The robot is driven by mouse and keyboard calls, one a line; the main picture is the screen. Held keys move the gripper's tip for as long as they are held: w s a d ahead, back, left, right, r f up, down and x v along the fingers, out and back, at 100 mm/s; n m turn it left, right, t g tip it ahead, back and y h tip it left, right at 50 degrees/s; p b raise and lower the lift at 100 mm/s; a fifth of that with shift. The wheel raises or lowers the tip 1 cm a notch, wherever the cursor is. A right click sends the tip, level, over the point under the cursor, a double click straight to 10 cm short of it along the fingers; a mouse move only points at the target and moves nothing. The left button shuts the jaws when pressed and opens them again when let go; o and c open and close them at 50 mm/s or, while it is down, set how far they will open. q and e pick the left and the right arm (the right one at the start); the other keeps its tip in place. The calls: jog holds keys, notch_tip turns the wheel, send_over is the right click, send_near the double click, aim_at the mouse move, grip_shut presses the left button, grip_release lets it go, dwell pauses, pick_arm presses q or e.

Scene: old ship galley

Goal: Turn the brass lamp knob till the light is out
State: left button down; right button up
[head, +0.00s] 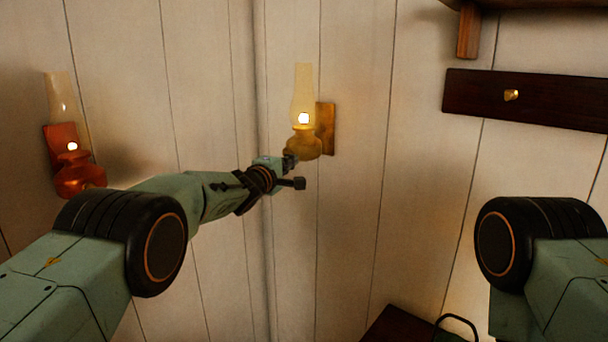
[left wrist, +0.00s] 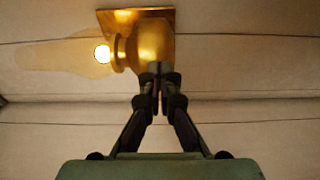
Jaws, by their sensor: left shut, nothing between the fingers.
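The brass lamp (head: 303,141) hangs on the wall in the middle of the head view, with a glass chimney and a lit white glow inside. It also shows in the left wrist view (left wrist: 152,42), lying sideways there, its glow bright. My left gripper (head: 290,159) is at the lamp's lower left side; its fingers are shut, with nothing between them. In the left wrist view the fingertips (left wrist: 156,77) overlap the lower edge of the brass body; I cannot tell whether they touch it. I cannot make out the knob. My right gripper is out of view.
A second, copper-red lamp (head: 80,178), also lit, hangs on the wall at the left. A dark board (head: 560,100) with a brass peg (head: 511,95) is at the upper right. Dark furniture (head: 398,325) shows at the bottom.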

pick_arm(q)
jog(key=shift+w+a+r+p, duration=0.1)
jog(key=shift+a+r+p, duration=0.1)
jog(key=shift+a+p, duration=0.1)
dwell(0.8)
jog(key=shift+r+p, duration=0.5)
jog(key=shift+p, duration=0.4)
jog(key=shift+r+p, duration=0.55)
jog(key=shift+p, duration=0.05)
dwell(0.3)
jog(key=shift+d+p, duration=0.2)
jog(key=shift+p, duration=0.3)
jog(key=a+v, duration=0.1)
jog(key=v, duration=0.5)
jog(key=shift+w, duration=0.2)
jog(key=shift+r, duration=0.1)
